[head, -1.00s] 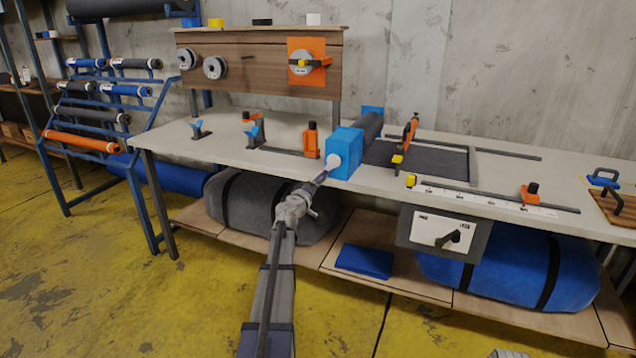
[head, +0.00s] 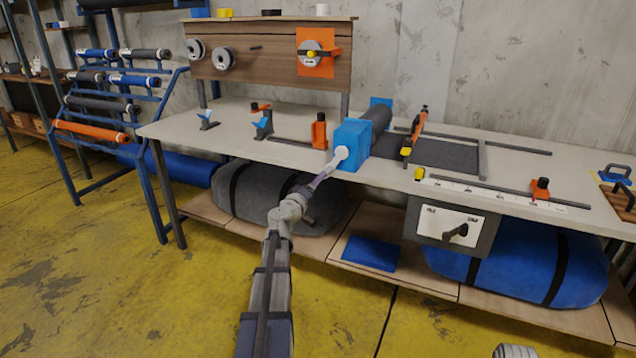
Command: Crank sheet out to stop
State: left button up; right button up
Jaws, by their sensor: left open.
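A blue block (head: 351,143) stands at the front edge of the grey workbench, at the near end of a dark grey roll (head: 376,122). A small white part (head: 340,154), seemingly the crank, shows on the block's near side. A dark grey sheet (head: 445,153) lies flat to the right of the roll. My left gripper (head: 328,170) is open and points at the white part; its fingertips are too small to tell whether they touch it.
An orange clamp-like tool (head: 414,133) stands over the sheet. A white ruler strip (head: 480,193) and an orange stop with a black knob (head: 540,189) lie to the right. A control box (head: 450,226) hangs below the bench edge. Orange and blue fittings stand left of the block.

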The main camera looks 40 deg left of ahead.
aim_at(336, 161)
pick_arm(q)
jog(key=m, duration=1)
jog(key=shift+d, duration=0.1)
jog(key=shift+w, duration=0.15)
jog(key=x, duration=0.7)
jog(key=shift+w, duration=0.35)
grip_shut()
dwell(0.7)
